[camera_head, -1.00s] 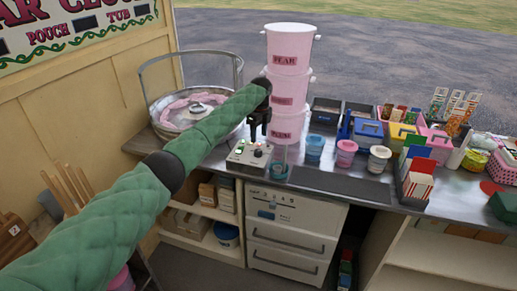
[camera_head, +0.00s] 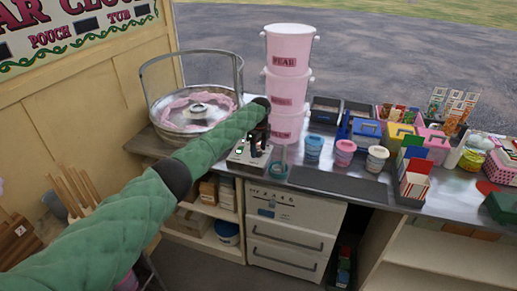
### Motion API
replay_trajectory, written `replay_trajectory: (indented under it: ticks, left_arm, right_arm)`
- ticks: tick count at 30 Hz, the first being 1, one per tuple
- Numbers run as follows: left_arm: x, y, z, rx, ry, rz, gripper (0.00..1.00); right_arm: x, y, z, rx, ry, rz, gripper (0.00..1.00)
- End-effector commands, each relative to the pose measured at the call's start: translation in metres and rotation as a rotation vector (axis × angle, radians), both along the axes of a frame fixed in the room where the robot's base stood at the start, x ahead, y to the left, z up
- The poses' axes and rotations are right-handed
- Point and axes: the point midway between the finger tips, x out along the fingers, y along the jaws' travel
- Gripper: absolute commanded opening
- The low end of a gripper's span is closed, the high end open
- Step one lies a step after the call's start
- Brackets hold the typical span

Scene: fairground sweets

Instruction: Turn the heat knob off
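A small grey control box (camera_head: 241,160) sits on the counter in front of the candyfloss machine (camera_head: 192,116). Small controls show on its top, but they are too small to tell which one is the heat knob. My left arm, in a green quilted sleeve, reaches in from the left. My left gripper (camera_head: 259,146) is dark and points down over the right part of the box. Its fingers are tiny and partly lost against the box, so I cannot tell whether they are open or touching a control. My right gripper is not in view.
Stacked pink tubs (camera_head: 288,88) stand just behind the gripper. A blue-grey cup (camera_head: 278,170) stands close to the right of the box, with small tubs (camera_head: 345,152) further right. A dark mat (camera_head: 335,184) lies clear at the counter's front.

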Motion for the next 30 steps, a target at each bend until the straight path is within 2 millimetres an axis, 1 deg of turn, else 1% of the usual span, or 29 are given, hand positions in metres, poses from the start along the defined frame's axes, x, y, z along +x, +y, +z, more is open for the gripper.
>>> replay_trajectory:
  ticks: [1,5,6,7,14,20,24,30]
  left_arm:
    - [0.0,0.0,0.0,0.0,0.0,0.0,0.47]
    - [0.0,0.0,0.0,0.0,0.0,0.0,0.22]
    - [0.0,0.0,0.0,0.0,0.0,0.0,0.14]
    - [0.0,0.0,0.0,0.0,0.0,0.0,0.1]
    - [0.0,0.0,0.0,0.0,0.0,0.012,0.1]
    - [0.0,0.0,-0.001,-0.001,0.001,0.083,0.1]
    - [0.0,0.0,-0.001,0.0,0.002,0.176,0.1]
    - [0.001,-0.001,0.0,-0.003,0.001,0.355,0.1]
  right_arm:
    - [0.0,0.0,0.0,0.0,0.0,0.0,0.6]
    - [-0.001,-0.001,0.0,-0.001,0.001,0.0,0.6]
    - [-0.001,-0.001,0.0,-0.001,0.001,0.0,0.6]
    - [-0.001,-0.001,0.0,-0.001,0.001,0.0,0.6]
    - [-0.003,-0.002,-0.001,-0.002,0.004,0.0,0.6]
    - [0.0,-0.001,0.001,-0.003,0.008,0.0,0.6]
    - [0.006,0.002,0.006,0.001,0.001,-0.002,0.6]
    - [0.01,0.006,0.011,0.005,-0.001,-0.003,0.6]
